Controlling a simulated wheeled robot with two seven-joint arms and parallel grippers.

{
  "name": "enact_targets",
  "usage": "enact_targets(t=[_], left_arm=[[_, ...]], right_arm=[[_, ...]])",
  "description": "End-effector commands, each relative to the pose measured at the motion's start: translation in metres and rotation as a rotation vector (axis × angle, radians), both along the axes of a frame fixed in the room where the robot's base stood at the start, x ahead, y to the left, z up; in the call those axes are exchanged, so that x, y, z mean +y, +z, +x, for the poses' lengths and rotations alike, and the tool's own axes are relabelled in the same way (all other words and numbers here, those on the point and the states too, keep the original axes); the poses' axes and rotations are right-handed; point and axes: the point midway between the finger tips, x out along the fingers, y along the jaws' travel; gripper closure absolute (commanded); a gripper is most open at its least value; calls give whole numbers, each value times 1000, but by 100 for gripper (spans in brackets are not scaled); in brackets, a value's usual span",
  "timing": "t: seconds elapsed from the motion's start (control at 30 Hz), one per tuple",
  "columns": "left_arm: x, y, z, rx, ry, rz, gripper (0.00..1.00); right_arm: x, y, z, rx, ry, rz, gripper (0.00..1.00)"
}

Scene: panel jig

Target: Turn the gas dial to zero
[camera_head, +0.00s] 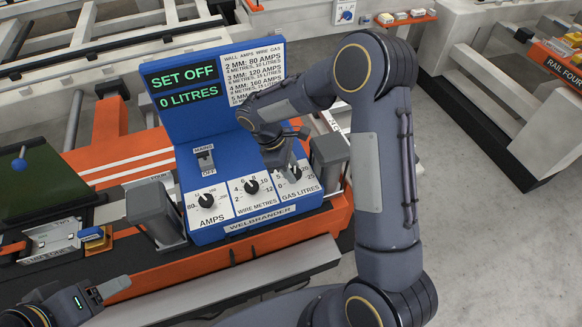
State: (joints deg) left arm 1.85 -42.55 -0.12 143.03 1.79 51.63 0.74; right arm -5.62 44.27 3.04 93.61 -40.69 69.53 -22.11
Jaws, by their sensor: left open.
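The blue welding set (212,229) has three dials on its sloped front. The gas dial (297,172), over the label GAS LITRES, is at the right and partly hidden by my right gripper (286,165). That gripper reaches down at the dial; whether its fingers are shut on it is unclear. The green display (185,87) reads SET OFF and 0 LITRES. My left gripper (112,291) is open and empty at the lower left, away from the set.
The amps dial (206,200), wire dial (252,186) and mains switch (205,158) are close by. Grey blocks (157,212) flank the set on the orange bench (200,268). A printed chart (252,72) is on the upright panel. Clear floor (480,215) lies at right.

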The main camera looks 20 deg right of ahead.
Motion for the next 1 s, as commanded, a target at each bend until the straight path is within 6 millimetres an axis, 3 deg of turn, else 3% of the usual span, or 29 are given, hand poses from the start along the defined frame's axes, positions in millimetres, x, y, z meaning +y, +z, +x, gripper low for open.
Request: enact_targets(t=[0.47,1.0], left_arm=[[0,-5,0,0,0,0,41],[0,-22,0,0,0,0,41]], right_arm=[[1,-1,-1,0,90,0,87],[2,0,-6,-1,558,-1,87]])
